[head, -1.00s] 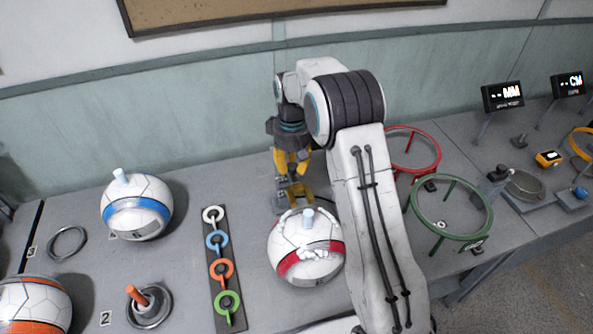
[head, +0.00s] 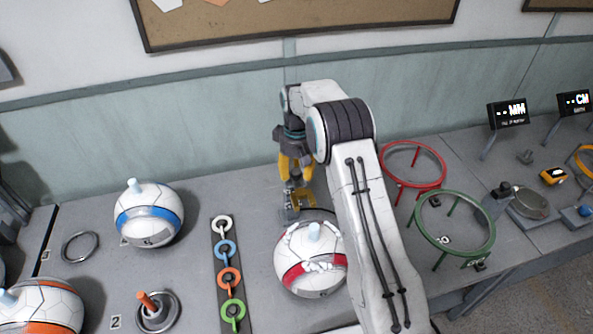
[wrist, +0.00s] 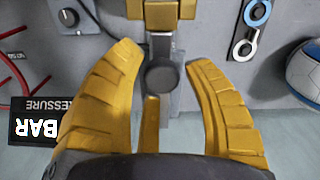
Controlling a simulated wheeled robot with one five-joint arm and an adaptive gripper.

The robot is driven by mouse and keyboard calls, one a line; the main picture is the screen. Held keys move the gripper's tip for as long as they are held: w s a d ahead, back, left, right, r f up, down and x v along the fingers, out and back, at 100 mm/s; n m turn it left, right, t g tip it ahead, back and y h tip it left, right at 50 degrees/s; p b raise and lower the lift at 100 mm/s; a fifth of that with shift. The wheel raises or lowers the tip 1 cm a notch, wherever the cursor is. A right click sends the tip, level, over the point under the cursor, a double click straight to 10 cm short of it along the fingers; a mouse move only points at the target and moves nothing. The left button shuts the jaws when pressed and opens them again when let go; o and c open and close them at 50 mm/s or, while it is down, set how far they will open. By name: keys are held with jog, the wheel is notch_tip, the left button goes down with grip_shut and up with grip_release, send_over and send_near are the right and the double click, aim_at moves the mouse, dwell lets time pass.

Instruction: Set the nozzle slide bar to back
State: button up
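The nozzle slide bar device shows in the wrist view as an upright grey rail with a round dark grey knob (wrist: 161,76) on it. A yellow block (wrist: 160,13) sits at the top of the rail in that picture, and a yellow strip (wrist: 151,125) lies below the knob. My gripper (wrist: 163,60) is open, with one yellow finger on each side of the knob and gaps between. In the head view my gripper (head: 296,178) points down over the yellow and grey device (head: 299,200), behind the red-striped ball. The fingers and arm partly hide the device there.
The red-striped ball (head: 311,262) stands just in front of the device. A strip of coloured rings (head: 228,270) lies to its left, and a blue-striped ball (head: 150,215) farther left. Red (head: 413,165) and green (head: 455,222) ring stands are right of my arm. A pressure display (wrist: 38,122) shows in the wrist view.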

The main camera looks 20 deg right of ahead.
aim_at(296, 170)
jog(key=shift+o, duration=0.8)
jog(key=shift+r, duration=0.1)
notch_tip(296, 170, up, 12)
dwell(0.6)
